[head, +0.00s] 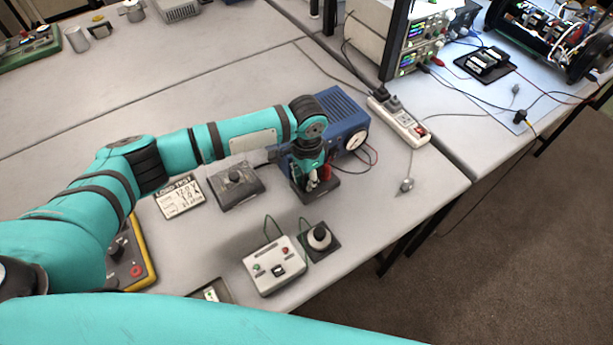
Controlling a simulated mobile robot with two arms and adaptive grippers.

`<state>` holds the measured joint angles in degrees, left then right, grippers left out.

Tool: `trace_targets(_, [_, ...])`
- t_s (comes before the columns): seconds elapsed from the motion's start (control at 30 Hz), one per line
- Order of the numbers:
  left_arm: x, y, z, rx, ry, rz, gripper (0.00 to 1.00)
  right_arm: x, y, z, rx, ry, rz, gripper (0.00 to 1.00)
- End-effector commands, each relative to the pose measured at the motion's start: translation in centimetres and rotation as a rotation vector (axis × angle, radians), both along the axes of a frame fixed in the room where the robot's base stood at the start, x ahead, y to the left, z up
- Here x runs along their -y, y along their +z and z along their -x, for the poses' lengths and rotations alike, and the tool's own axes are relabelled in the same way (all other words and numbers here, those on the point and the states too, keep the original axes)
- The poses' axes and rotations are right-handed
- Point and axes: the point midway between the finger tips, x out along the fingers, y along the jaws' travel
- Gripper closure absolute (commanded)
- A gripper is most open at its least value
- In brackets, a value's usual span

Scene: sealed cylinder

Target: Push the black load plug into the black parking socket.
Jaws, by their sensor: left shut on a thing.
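My left gripper (311,178) points down at a dark base plate (330,191) in front of a blue box with a round dial. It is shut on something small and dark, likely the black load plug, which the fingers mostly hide. A red upright piece (326,172) stands on the plate just right of the fingers. The black parking socket cannot be made out clearly; it is likely on this plate under the gripper. I cannot tell whether the plug touches it. My right gripper is not in view.
The blue box (342,112) stands right behind the gripper, with thin leads at its right. A white control box (274,266) and round black knob (319,238) stand in front. The table right of the plate is mostly clear.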

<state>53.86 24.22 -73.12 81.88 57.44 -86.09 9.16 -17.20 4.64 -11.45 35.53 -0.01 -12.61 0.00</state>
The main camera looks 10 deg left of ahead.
Motion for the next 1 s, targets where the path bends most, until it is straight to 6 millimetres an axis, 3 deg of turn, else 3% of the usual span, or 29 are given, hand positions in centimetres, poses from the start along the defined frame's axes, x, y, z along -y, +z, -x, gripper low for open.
trace_targets(0.17, [0.0, -0.4, 0.0, -0.001, 0.0, 0.001, 1.0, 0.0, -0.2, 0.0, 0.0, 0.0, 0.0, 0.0])
trace_targets(0.2, [0.0, -0.4, 0.0, 0.0, 0.0, 0.0, 0.78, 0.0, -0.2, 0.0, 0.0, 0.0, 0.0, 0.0])
trace_targets(0.4, [0.0, -0.4, 0.0, 0.0, 0.0, 0.0, 0.52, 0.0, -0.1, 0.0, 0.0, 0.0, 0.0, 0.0])
trace_targets(0.77, [0.0, 0.2, -0.1, 0.004, 0.001, -0.001, 0.52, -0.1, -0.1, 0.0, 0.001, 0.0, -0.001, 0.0])
trace_targets(1.0, [0.0, 4.5, -0.2, 0.007, 0.0, 0.001, 0.52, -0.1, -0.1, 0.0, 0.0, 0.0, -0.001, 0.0])
